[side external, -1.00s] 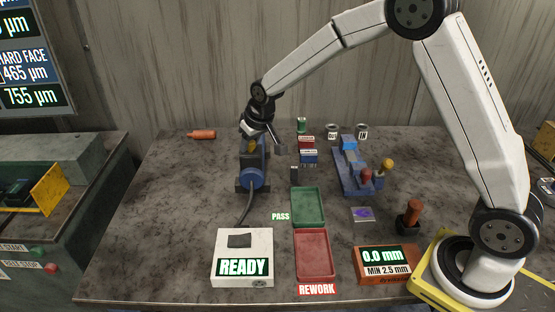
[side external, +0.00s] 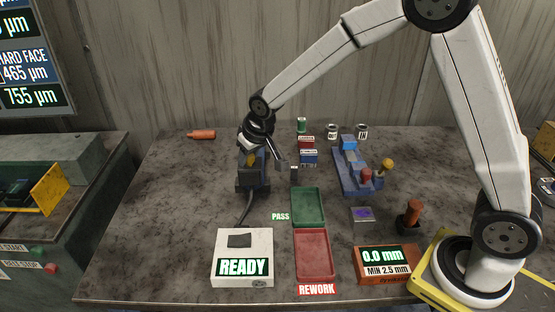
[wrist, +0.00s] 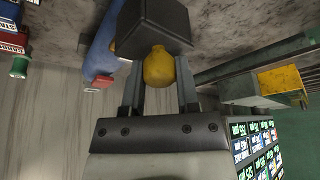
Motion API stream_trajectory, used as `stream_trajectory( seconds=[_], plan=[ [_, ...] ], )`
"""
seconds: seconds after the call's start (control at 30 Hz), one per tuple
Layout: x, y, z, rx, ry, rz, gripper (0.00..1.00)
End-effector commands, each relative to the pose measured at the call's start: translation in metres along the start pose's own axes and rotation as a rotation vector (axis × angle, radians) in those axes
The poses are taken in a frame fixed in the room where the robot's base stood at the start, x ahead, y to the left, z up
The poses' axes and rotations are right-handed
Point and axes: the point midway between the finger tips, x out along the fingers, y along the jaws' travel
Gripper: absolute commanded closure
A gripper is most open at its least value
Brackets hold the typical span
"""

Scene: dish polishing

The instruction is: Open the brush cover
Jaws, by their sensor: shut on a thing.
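In the wrist view a yellow knob (wrist: 160,68) sits between the two fingers of my gripper (wrist: 159,78), which is shut on it. The knob is fixed to a dark grey block, the brush cover (wrist: 153,24). The blue motor body (wrist: 102,50) is beside the cover, to its left in that view. In the side view my gripper (side external: 249,152) is down at the polishing machine at the back of the bench. A dark part, apparently the cover (side external: 252,178), now stands in front of the blue body. The brush itself is hidden.
A white READY box (side external: 243,240) stands in front of the machine, joined by a cable. Green (side external: 308,206) and red (side external: 312,255) trays lie front right. Small red and blue boxes (side external: 308,156) and a blue fixture (side external: 352,170) are to the right.

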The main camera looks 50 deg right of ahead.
Motion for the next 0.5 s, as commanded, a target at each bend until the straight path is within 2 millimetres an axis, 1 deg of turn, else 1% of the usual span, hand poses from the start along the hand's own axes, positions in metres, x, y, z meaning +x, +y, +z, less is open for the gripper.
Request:
stream_trajectory(
  seconds=[0.03, 0.07, 0.1, 0.13, 0.5],
  plan=[
    [0.0000, 0.0000, -0.0005, 0.000, 0.001, 0.000, 0.54],
    [0.0001, 0.0000, -0.0005, 0.000, 0.001, 0.000, 0.45],
    [0.0001, 0.0001, -0.0005, 0.000, 0.001, 0.000, 0.32],
    [0.0001, 0.0001, -0.0005, 0.000, 0.001, 0.000, 0.24],
    [-0.0007, 0.0004, -0.0005, 0.000, 0.001, 0.000, 0.24]
  ],
)
